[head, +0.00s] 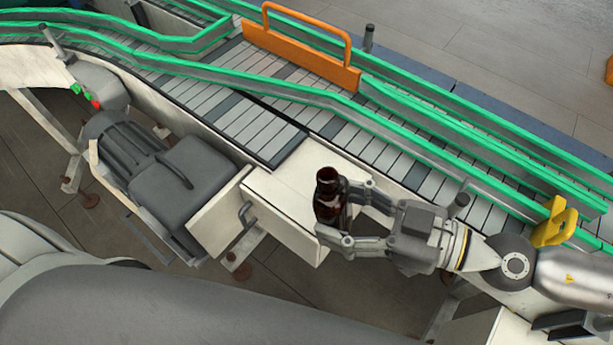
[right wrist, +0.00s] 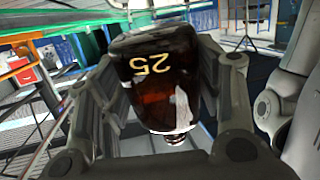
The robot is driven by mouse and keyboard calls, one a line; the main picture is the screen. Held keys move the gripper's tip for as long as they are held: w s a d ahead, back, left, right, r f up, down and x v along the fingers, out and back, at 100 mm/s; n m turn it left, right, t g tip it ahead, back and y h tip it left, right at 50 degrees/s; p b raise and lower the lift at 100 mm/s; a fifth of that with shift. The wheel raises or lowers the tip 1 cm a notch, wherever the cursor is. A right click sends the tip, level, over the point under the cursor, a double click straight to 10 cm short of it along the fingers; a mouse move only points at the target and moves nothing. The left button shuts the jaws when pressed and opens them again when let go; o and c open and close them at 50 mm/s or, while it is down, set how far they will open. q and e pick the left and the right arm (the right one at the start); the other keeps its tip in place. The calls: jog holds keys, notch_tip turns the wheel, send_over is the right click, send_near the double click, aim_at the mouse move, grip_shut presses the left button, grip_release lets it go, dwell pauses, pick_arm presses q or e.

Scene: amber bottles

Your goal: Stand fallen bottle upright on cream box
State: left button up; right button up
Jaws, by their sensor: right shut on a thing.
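The dark amber bottle (head: 328,196) is roughly upright in the head view, with its neck at the top. It is over the top of the cream box (head: 275,190), near its right end. I cannot tell whether its base touches the box. My right gripper (head: 342,214) comes in from the right and is shut on the bottle, one finger on each side. In the right wrist view the bottle (right wrist: 155,85) fills the space between the fingers of the gripper (right wrist: 155,100), with a yellow "25" upside down and the neck low in the picture. My left gripper is out of view.
A slatted conveyor (head: 385,155) with green rails runs behind the box. An orange guard (head: 300,52) stands across it. A grey motor unit (head: 165,180) is left of the box. A yellow bracket (head: 555,222) is near my right arm. The box top left of the bottle is clear.

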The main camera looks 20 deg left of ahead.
jog(key=shift+w+d+f+m+t+p, duration=0.1)
jog(key=shift+w+d+m+t+p, duration=0.2)
jog(key=shift+d+m+t, duration=0.45)
jog(key=shift+w+d+f+m+t+p, duration=0.1)
jog(key=shift+w+d+m+t, duration=0.35)
jog(key=shift+t, duration=0.5)
jog(key=shift+w+d+f+m+t+p, duration=0.15)
jog(key=shift+w+d+m+t, duration=0.15)
jog(key=shift+d+m+t, duration=0.3)
jog(key=shift+w+d+f+m+t+p, duration=0.15)
jog(key=shift+w+d+m+t, duration=0.2)
jog(key=shift+t, duration=0.45)
send_over(308, 198)
jog(key=d, duration=0.2)
jog(key=f, duration=0.9)
jog(key=shift+s+a+f, duration=0.1)
jog(key=shift+s+a, duration=0.1)
jog(key=shift+w+a+f+b, duration=0.1)
jog(key=shift+f+b, duration=0.1)
jog(key=shift+b, duration=0.2)
jog(key=shift+w+a+f+b, duration=0.1)
jog(key=shift+a+f+b, duration=0.1)
jog(key=shift+f+b, duration=1.25)
jog(key=shift+f+p, duration=0.25)
jog(key=shift+p, duration=0.05)
